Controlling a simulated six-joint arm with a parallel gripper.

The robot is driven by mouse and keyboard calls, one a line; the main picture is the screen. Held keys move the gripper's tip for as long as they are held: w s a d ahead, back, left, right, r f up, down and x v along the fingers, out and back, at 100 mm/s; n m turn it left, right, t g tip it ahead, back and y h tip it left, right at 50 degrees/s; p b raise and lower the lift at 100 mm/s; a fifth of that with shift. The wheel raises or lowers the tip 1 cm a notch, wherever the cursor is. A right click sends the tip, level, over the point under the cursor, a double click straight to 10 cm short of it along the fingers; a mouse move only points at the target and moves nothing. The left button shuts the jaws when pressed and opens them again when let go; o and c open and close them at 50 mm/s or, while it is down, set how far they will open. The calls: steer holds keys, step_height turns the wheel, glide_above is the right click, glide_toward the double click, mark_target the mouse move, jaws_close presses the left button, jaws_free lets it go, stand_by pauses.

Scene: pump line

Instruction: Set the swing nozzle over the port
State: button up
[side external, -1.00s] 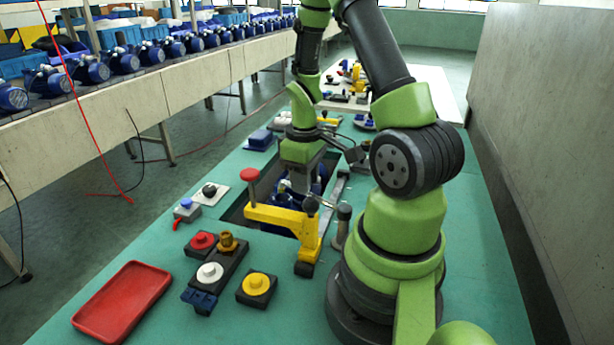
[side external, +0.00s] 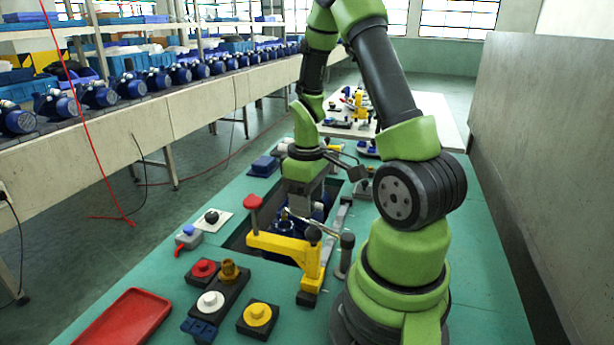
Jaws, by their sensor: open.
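A yellow swing arm (side external: 280,246) with a red knob (side external: 254,202) on its left end stands across the near side of a recess in the green bench. I take it for the swing nozzle, but cannot be sure. A blue pump (side external: 290,228) sits in the recess, mostly hidden behind the yellow arm and my gripper. Its port cannot be made out. My gripper (side external: 298,205) points down over the recess, behind the yellow arm. It is open, with its fingertips largely hidden; contact with anything there cannot be judged.
A dark block with a white disc (side external: 210,301) and brass fitting (side external: 229,271), a red button (side external: 203,268) and a yellow button (side external: 257,314) stand at the front. A red tray (side external: 125,318) lies front left. A grey post (side external: 345,255) stands right of the yellow arm.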

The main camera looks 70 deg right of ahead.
step_height(320, 180, up, 8)
steer(key=shift+r, duration=0.1)
steer(key=shift+a, duration=0.1)
stand_by(0.5)
steer(key=s+a+r+m+t+y, duration=0.1)
steer(key=a+r+t, duration=0.2)
steer(key=a+r, duration=0.3)
steer(key=s+a+r+m+t+y, duration=0.1)
steer(key=a+r+t, duration=0.3)
steer(key=a, duration=0.8)
steer(key=shift+s+r+m, duration=0.4)
steer(key=shift+s+r, duration=0.4)
steer(key=shift+r, duration=0.1)
